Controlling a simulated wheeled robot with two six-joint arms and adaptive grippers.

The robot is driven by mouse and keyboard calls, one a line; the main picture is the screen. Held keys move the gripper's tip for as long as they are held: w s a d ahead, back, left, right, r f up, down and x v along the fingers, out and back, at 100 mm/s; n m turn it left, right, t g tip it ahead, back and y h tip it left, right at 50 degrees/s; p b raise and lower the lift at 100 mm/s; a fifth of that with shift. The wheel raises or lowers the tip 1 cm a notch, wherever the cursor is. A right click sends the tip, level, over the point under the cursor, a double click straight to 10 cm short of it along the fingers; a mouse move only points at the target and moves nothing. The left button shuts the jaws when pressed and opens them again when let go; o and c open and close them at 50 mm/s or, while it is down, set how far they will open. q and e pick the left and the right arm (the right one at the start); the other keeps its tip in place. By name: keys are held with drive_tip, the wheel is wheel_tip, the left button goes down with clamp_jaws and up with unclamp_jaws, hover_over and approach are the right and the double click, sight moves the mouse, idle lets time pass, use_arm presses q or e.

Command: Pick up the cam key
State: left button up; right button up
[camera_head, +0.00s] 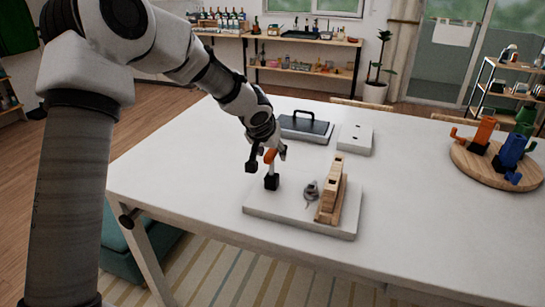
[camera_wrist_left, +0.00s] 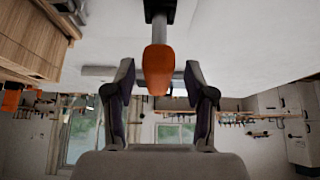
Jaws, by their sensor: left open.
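The cam key (camera_head: 269,156), as I take it, has an orange handle and stands upright in a small black holder (camera_head: 272,182) on a white board. In the left wrist view its orange end (camera_wrist_left: 158,62) lies between my two fingers, with gaps on both sides. The wrist view shows both fingers of the left gripper (camera_wrist_left: 158,78) spread apart. The lower shaft of the key is partly hidden in the holder. My right gripper is out of view.
The white board (camera_head: 262,212) also carries a wooden block (camera_head: 331,195) and a small grey part (camera_head: 311,190). Behind are a dark tray with a handle (camera_head: 304,127) and a white plate (camera_head: 355,138). A round wooden board (camera_head: 465,165) holds coloured pieces at right. The table's middle right is clear.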

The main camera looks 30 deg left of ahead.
use_arm(q)
drive_tip(key=shift+d, duration=0.15)
clamp_jaws()
drive_tip(key=shift+r, duration=0.1)
